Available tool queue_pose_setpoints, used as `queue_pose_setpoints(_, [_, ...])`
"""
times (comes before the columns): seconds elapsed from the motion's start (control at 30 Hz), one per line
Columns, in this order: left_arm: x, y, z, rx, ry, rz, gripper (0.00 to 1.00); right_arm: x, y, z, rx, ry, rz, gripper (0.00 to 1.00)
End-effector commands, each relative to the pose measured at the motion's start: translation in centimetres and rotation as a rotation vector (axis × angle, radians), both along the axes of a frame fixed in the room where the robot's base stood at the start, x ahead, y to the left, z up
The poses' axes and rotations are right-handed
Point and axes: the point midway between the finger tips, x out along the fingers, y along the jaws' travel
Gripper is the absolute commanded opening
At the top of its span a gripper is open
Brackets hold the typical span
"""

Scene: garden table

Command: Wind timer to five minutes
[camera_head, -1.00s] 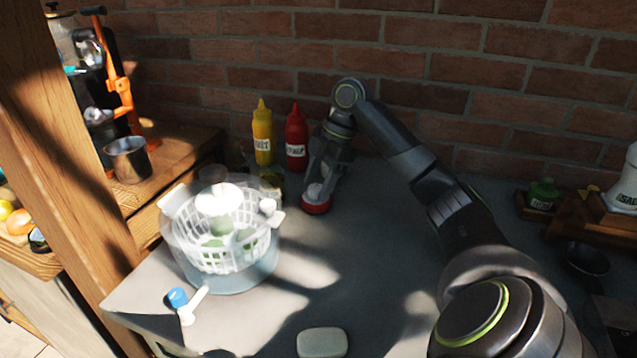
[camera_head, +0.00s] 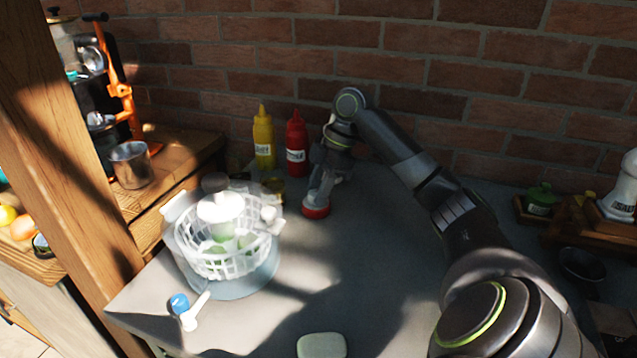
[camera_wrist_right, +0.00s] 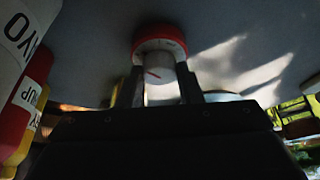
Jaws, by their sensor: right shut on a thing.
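The timer has a red base (camera_head: 315,211) that sits on the grey tabletop in front of the ketchup bottle. In the right wrist view its red ring (camera_wrist_right: 160,44) and white knob (camera_wrist_right: 161,82) show, with a small red mark on the knob. My right gripper (camera_head: 321,187) points down from above, its two fingers on either side of the white knob and shut on it. The numbers on the timer are too small to read. My left gripper is in neither view.
A yellow bottle (camera_head: 263,140) and a red ketchup bottle (camera_head: 296,145) stand close behind the timer. A salad spinner with a white basket (camera_head: 215,255) stands to the left. A pale soap-like block (camera_head: 321,345) lies at the front. The middle of the table is clear.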

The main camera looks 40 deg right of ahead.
Motion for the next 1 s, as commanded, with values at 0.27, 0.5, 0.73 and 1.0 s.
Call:
queue_pose_setpoints(0.27, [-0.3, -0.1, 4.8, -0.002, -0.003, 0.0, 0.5, -0.3, 0.1, 0.9, -0.001, 0.004, -0.209, 0.1])
queue_pose_setpoints(0.5, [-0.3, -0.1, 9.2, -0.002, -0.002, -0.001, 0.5, -0.3, 0.2, 0.9, 0.001, 0.003, -0.438, 0.1])
queue_pose_setpoints(0.73, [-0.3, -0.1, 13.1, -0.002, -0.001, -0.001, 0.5, -0.4, 0.4, 0.9, 0.002, 0.003, -0.657, 0.1])
queue_pose_setpoints(1.0, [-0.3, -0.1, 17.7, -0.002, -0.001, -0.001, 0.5, -0.4, 0.6, 0.9, 0.003, 0.003, -0.913, 0.1])
